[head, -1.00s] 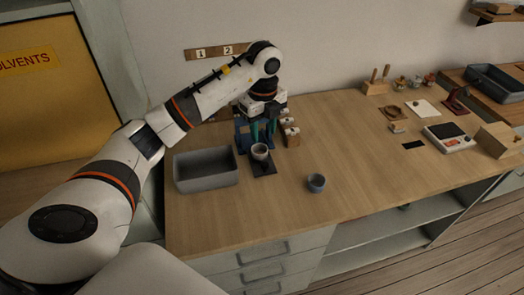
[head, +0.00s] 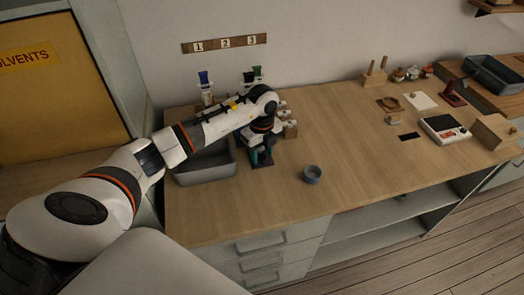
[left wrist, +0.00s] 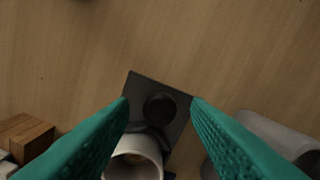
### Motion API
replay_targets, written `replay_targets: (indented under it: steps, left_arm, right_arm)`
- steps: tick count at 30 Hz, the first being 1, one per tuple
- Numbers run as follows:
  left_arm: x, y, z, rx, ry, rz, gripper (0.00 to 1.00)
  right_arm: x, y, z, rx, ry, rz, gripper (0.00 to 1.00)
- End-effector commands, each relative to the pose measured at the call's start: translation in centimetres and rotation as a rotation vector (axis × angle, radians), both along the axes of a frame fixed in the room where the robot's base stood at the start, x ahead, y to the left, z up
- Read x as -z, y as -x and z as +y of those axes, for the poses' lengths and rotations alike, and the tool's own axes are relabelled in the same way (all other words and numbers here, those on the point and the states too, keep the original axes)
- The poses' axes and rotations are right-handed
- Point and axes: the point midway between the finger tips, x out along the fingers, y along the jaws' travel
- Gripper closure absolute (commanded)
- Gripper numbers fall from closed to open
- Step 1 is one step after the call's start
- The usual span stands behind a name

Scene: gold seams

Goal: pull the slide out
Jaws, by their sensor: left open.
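The slide appears as a dark flat plate (left wrist: 178,92) with a dark round knob or recess (left wrist: 160,108) in the left wrist view. A pale cup (left wrist: 133,160) stands at the plate's lower end in that view. My left gripper (left wrist: 160,102) is open, with its teal fingers to either side of the dark round part and nothing visibly gripped. I cannot tell whether the fingertips touch it. In the head view the left gripper (head: 262,160) points down at the bench beside the grey bin and mostly hides the plate and cup. My right gripper is not in view.
A grey bin (head: 207,178) stands just left of the gripper. Bottles (head: 205,90) stand behind under a numbered wall strip (head: 225,43). A scale (head: 445,130) is far right. The middle bench is clear.

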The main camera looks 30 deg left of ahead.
Motion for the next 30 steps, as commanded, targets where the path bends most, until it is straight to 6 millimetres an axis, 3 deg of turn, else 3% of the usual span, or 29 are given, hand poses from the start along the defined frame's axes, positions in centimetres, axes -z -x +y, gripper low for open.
replay_targets:
  steps: [3,11,27,28,30]
  left_arm:
    - [0.0,0.0,0.0,0.000,0.000,0.000,0.60]
    - [0.0,0.0,0.0,0.000,0.001,0.000,1.00]
    - [0.0,0.8,-1.0,0.000,0.002,0.001,1.00]
    - [0.0,0.8,-1.0,0.000,0.002,0.001,0.73]
    - [0.0,0.8,-1.0,0.000,0.002,0.001,0.62]
  right_arm:
    - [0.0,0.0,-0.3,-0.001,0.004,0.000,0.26]
    - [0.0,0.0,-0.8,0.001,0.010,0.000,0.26]
    - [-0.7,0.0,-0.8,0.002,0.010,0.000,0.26]
    - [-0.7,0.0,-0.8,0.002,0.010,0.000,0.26]
    - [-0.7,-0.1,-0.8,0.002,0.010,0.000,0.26]
